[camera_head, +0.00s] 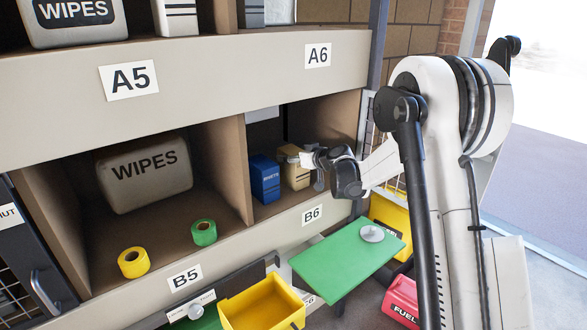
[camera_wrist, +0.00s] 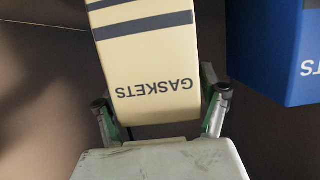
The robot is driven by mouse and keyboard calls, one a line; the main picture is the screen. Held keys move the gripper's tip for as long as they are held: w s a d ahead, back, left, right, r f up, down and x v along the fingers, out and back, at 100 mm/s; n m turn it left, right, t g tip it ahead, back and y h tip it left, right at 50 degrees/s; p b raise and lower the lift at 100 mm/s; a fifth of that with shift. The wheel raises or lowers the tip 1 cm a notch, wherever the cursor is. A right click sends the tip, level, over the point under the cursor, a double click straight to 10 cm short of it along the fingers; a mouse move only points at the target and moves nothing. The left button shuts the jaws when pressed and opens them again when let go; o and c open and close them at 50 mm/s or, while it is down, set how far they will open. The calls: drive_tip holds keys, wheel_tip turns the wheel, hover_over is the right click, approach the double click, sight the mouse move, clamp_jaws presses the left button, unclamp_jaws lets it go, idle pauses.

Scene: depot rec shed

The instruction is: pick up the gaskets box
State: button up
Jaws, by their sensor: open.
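The gaskets box (camera_wrist: 150,65) is cream with dark stripes, its lettering upside down in the wrist view. In the head view it is the tan box (camera_head: 293,172) inside compartment B6, partly hidden by my gripper. My gripper (camera_wrist: 163,108) is open, with one finger on each side of the box's near end. The box lies between the fingers; I cannot tell whether either finger touches it.
A blue box (camera_head: 264,178) stands close to the left of the gaskets box in B6; in the wrist view it is at the right (camera_wrist: 280,50). The B6 compartment's left divider (camera_head: 235,170) and right wall (camera_head: 340,130) bound the space. A green panel (camera_head: 345,262) sticks out below.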

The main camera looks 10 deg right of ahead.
drive_tip(key=c, duration=1.3)
